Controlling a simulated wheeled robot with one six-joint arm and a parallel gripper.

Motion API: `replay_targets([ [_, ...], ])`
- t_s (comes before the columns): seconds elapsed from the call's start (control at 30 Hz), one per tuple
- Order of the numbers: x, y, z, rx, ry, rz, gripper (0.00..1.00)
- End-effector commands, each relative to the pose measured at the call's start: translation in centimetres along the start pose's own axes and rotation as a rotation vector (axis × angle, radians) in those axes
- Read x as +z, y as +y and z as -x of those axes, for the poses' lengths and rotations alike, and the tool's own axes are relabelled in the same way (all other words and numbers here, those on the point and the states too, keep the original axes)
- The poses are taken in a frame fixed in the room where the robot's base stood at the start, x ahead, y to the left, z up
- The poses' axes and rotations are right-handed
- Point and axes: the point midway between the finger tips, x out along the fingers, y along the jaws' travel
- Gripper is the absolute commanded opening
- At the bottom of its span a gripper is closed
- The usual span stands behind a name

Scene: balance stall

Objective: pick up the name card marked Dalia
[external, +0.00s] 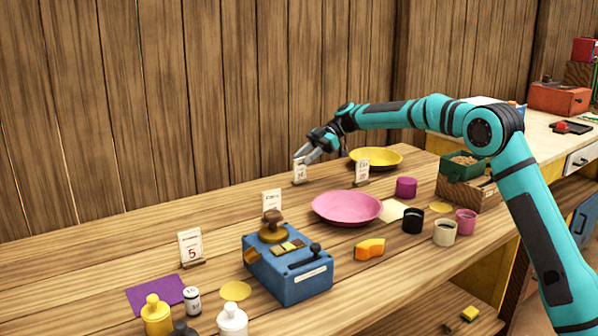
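Several small white cards stand upright in holders along the back of the wooden table. The names are too small to read, so I cannot tell which is Dalia. My gripper (305,158) is at the top of the far back card, fingers pointing down and left. I cannot tell whether it touches the card or how far its fingers are apart.
A pink plate (346,208) and a yellow plate (377,155) lie near the cards. A blue box (305,279) with a brown knob stands in front. Small pots, including a black one (413,221), are at right. The back left tabletop is clear, before a plank wall.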

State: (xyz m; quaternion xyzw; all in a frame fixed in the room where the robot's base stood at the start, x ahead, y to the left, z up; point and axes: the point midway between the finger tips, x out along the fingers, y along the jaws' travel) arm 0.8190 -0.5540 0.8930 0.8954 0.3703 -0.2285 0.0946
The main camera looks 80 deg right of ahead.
Motion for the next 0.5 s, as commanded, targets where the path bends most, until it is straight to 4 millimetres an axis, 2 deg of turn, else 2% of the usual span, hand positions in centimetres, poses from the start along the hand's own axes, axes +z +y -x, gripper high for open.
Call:
replay_targets([
  [0.2,-0.3,-0.1,-3.1,-0.002,0.000,0.000,0.37],
  [0.3,-0.3,-0.1,-4.0,-0.001,-0.001,0.001,0.37],
  [0.5,-0.3,-0.1,-4.2,0.000,-0.001,0.001,0.37],
])
